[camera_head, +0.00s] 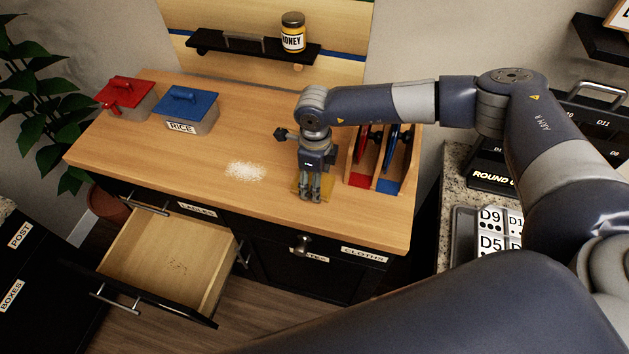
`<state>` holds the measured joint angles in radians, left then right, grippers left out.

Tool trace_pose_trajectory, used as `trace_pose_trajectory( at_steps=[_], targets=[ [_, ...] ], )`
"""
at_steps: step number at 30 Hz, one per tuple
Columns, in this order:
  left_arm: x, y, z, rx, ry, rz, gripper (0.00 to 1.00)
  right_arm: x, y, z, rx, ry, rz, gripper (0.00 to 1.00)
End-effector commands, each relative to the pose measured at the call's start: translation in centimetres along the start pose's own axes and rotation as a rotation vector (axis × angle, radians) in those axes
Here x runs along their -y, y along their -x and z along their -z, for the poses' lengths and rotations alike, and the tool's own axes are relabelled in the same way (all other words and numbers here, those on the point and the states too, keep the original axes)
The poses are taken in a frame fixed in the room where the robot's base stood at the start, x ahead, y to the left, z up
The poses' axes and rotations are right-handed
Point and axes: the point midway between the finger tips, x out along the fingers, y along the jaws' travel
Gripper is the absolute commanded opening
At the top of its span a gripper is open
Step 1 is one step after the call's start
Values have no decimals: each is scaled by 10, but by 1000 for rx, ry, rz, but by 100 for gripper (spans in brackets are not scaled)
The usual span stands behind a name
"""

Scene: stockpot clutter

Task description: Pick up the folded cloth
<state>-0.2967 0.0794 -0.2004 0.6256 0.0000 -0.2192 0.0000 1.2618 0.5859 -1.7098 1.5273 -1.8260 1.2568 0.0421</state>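A yellow folded cloth (296,187) lies on the wooden counter, mostly hidden behind my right gripper. My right arm comes in from the right, and the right gripper (311,197) points down at the cloth. Its fingers are close together at the cloth; whether they are open or shut on it cannot be made out. My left gripper is not in view.
White powder (246,171) is spilled left of the cloth. A divided wooden rack (358,180) stands right of it. Red-lidded (125,98) and blue-lidded (187,108) boxes stand at the back left. An open, seemingly empty drawer (170,262) juts out below the counter (130,150).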

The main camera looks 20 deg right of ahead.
Motion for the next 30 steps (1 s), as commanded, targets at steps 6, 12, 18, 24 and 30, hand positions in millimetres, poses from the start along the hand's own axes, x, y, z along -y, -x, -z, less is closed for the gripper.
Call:
trace_pose_trajectory(
  at_steps=[6, 12, 18, 24, 30],
  targets=[
    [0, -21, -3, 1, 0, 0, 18, 1, 20, -1, 5, 1, 3, 30],
    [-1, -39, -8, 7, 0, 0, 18, -34, 30, 11, 2, 7, -1, 30],
    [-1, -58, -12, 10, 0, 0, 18, -79, 34, 26, 3, 7, 0, 30],
    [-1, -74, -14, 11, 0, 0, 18, -118, 39, 39, 3, 6, -1, 30],
    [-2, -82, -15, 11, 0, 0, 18, -143, 44, 47, 2, 4, 1, 30]
  ],
)
